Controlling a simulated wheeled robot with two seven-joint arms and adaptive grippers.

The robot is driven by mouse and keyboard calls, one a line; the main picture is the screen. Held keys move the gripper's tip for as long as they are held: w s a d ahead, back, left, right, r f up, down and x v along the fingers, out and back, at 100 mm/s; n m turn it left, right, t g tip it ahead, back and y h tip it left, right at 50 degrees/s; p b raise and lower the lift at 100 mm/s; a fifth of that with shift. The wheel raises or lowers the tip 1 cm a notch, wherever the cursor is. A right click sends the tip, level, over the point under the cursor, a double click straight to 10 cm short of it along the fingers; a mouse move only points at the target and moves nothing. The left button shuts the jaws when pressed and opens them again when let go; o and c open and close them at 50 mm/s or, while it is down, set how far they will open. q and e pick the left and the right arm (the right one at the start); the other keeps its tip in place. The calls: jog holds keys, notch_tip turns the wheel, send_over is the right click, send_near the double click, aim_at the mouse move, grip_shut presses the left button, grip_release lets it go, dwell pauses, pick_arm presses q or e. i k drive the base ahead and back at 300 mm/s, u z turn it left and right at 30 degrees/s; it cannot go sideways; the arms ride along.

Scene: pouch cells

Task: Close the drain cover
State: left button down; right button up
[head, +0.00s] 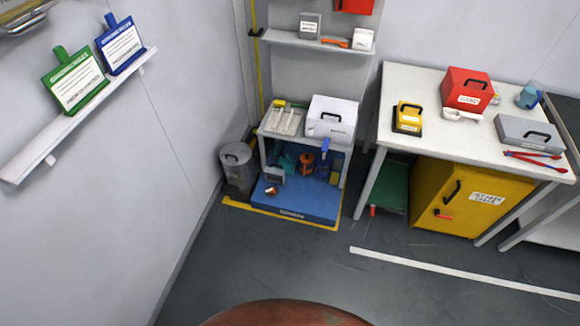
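I cannot make out a drain cover for certain in the head view. A low blue platform (290,207) with a label on its front edge sits on the floor within a yellow border, under a small white stand (264,150). Several small items are on or above it, including an orange-brown container (306,161) and a grey block (274,174). Neither of my grippers is in view.
A grey lidded bin (237,164) stands left of the platform. A white table (400,85) with red, yellow and grey cases stands at right, above a yellow cabinet (455,215). The dark floor (300,265) in front is clear.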

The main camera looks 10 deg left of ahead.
aim_at(271, 175)
jog(key=z, duration=0.7)
jog(key=i, duration=1.7)
jog(key=u, duration=0.65)
